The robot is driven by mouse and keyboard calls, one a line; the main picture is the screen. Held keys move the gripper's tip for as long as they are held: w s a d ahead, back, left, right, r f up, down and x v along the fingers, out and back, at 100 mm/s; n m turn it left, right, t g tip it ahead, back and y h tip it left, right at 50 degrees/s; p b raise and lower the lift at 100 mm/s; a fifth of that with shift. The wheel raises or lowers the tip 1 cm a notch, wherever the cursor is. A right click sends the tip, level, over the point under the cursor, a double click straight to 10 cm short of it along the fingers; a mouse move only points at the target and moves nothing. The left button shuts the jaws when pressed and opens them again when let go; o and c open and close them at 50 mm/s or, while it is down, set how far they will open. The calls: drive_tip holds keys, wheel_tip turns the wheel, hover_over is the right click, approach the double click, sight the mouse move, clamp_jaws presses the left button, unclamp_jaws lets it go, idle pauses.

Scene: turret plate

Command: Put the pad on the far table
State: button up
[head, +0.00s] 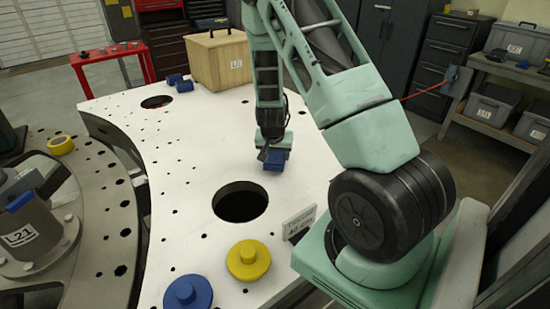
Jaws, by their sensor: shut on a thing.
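My gripper (272,153) points down over the white plate and is shut on a small blue block, which I take to be the pad (275,165). The pad is at or just above the plate's surface; I cannot tell whether it touches. The gripper hides its upper part. A red table (108,54) stands at the back left, beyond the plate; it seems to be the far table. Small dark items lie on its top.
The white plate (180,150) has a large round hole (240,201) in front of my gripper and another (157,102) at back left. A wooden box (217,62) and blue blocks (180,84) stand at its back. Yellow (248,260) and blue (188,293) knobbed discs lie in front.

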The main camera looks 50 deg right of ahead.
drive_tip(key=shift+f, duration=1.1)
drive_tip(key=shift+f, duration=0.1)
drive_tip(key=shift+f, duration=0.15)
drive_tip(key=o, duration=1)
drive_tip(key=v, duration=1.2)
drive_tip(key=shift+r, duration=0.3)
